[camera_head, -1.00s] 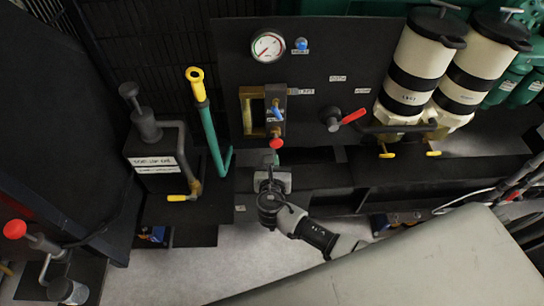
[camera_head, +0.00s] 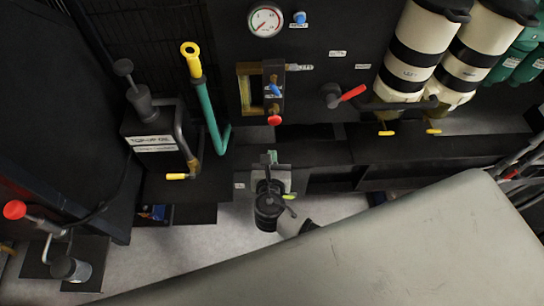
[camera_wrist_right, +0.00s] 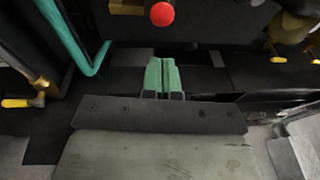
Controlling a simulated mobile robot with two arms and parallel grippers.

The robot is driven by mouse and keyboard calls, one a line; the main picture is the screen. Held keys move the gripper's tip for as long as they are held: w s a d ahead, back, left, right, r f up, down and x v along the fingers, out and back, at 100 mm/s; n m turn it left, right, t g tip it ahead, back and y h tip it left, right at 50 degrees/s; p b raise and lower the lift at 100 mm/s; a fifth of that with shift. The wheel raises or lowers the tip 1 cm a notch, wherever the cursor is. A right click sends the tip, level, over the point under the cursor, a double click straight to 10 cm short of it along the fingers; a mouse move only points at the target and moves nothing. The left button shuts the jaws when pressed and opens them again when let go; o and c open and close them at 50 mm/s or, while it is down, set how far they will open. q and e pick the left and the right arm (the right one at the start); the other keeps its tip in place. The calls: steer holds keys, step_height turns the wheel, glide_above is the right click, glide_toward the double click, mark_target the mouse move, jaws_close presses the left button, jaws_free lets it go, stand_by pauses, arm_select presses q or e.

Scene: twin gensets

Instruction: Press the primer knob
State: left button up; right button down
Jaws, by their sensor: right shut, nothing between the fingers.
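A red round knob (camera_head: 274,120) sits below a small blue-handled valve on the dark panel, and it also shows at the top of the right wrist view (camera_wrist_right: 162,14). No readable label marks it as the primer knob. My right gripper (camera_head: 271,157) is below this knob, with a clear gap between them in the picture. Its green fingers (camera_wrist_right: 162,76) are together with nothing between them, pointing towards the panel. A second red knob (camera_head: 14,210) stands on a pump-like unit at the far left. My left gripper is not in view.
A blue-handled valve (camera_head: 273,90) and a gauge (camera_head: 265,20) are above the knob. A red lever (camera_head: 352,92) and cream filter canisters (camera_head: 409,50) are to the right. A green pipe with a yellow top (camera_head: 207,105) and a dark top-up unit (camera_head: 155,143) stand left.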

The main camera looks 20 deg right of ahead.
mark_target(274, 121)
stand_by(0.3)
steer(key=shift+s+a+r+g+b, duration=0.3)
steer(key=shift+s+r+g+b, duration=0.1)
steer(key=shift+r+b, duration=0.15)
steer(key=shift+s+a+r+g+b, duration=0.3)
steer(key=shift+s+r+b, duration=0.15)
steer(key=shift+r, duration=0.15)
steer(key=shift+w+d, duration=0.1)
steer(key=x, duration=0.8)
steer(key=r+x, duration=0.1)
steer(key=x, duration=0.3)
steer(key=shift+w+f, duration=0.1)
steer(key=shift+w, duration=0.2)
steer(key=shift+w+d, duration=0.35)
steer(key=shift+w, duration=0.35)
